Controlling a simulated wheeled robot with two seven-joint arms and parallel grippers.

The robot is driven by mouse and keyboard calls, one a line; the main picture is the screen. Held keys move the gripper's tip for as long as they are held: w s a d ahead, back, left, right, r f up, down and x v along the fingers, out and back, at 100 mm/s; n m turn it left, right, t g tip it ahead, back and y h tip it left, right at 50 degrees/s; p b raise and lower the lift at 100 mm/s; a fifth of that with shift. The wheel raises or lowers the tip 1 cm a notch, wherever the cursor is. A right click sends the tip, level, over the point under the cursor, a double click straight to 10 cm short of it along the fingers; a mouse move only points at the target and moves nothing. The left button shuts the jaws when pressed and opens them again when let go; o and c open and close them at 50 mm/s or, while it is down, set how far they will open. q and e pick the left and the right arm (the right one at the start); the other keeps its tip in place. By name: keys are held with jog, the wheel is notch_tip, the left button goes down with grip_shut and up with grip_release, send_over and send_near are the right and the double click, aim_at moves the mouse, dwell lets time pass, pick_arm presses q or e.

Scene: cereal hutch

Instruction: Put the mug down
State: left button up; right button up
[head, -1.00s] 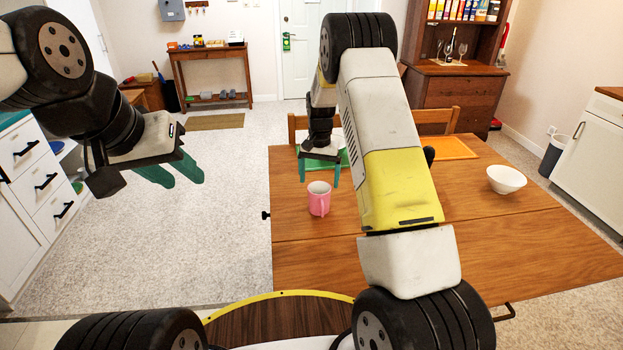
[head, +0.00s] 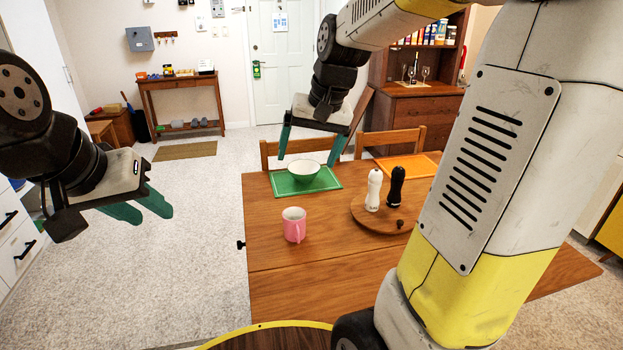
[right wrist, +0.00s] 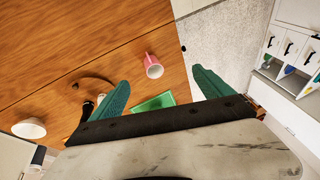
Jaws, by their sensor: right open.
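The pink mug (head: 294,226) stands upright on the wooden table (head: 265,262), near its left edge, touched by no gripper. The mug also shows in the right wrist view (right wrist: 153,66), beyond the fingertips and between their directions. My right gripper (head: 308,158) is open and empty, up over the far side of the table, behind the mug and around the line of sight to a bowl. Its fingers are wide apart in the right wrist view (right wrist: 163,90).
A white bowl (head: 304,170) sits on a green placemat (head: 278,186). White (head: 374,190) and black (head: 396,187) mills stand on a round wooden board (head: 362,217). Another white bowl (right wrist: 28,128) shows in the right wrist view. Table around the mug is clear.

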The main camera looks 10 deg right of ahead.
jog(key=s+r+n+t, duration=0.1)
jog(key=s+n+t, duration=0.1)
jog(key=s, duration=1.4)
jog(key=shift+a+t, duration=0.3)
jog(key=shift+r, duration=0.15)
